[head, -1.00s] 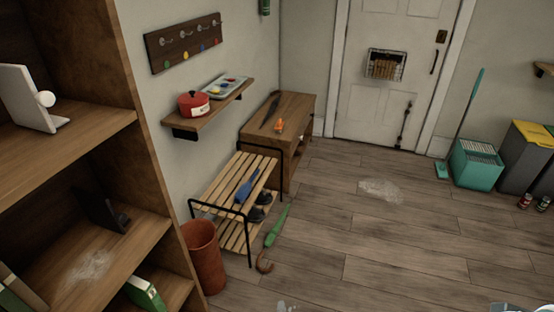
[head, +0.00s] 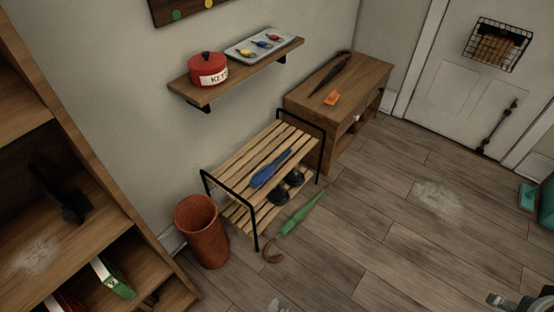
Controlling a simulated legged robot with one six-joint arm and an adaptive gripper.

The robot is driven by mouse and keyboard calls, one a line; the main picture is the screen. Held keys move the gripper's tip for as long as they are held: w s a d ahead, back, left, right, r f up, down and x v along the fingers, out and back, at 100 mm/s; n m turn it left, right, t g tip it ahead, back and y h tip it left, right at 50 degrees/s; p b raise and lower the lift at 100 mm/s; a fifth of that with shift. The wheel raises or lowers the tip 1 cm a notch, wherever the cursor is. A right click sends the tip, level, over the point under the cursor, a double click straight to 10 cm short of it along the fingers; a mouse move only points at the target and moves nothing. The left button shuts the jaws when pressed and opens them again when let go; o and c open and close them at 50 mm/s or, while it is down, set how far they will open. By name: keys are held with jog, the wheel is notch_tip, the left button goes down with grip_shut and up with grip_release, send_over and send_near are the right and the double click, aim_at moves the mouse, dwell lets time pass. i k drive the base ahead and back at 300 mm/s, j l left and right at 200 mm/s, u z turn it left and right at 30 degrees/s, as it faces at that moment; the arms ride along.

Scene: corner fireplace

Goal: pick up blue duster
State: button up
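Nothing of mine touches the duster.
Dark shoes (head: 287,188) sit on the rack's lower level. A green umbrella (head: 300,214) lies on the floor before it, and a terracotta bin (head: 202,232) stands left. A wooden cabinet (head: 350,85) adjoins behind.

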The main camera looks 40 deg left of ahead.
aim_at(265, 171)
jog(key=i+u, duration=0.15)
jog(key=i, duration=0.5)
jog(key=i+l+u, duration=0.2)
jog(key=i, duration=0.45)
jog(key=i+u, duration=0.25)
jog(key=u, duration=0.2)
jog(key=i+u, duration=0.25)
jog(key=u, duration=0.25)
jog(key=i+l+u, duration=0.2)
jog(key=u, duration=0.25)
jog(key=i+u, duration=0.25)
jog(key=u, duration=0.15)
jog(key=i+l+u, duration=0.15)
jog(key=u, duration=0.3)
jog(key=i+l+u, duration=0.2)
jog(key=u, duration=0.2)
jog(key=i+l+u, duration=0.2)
jog(key=u, duration=0.25)
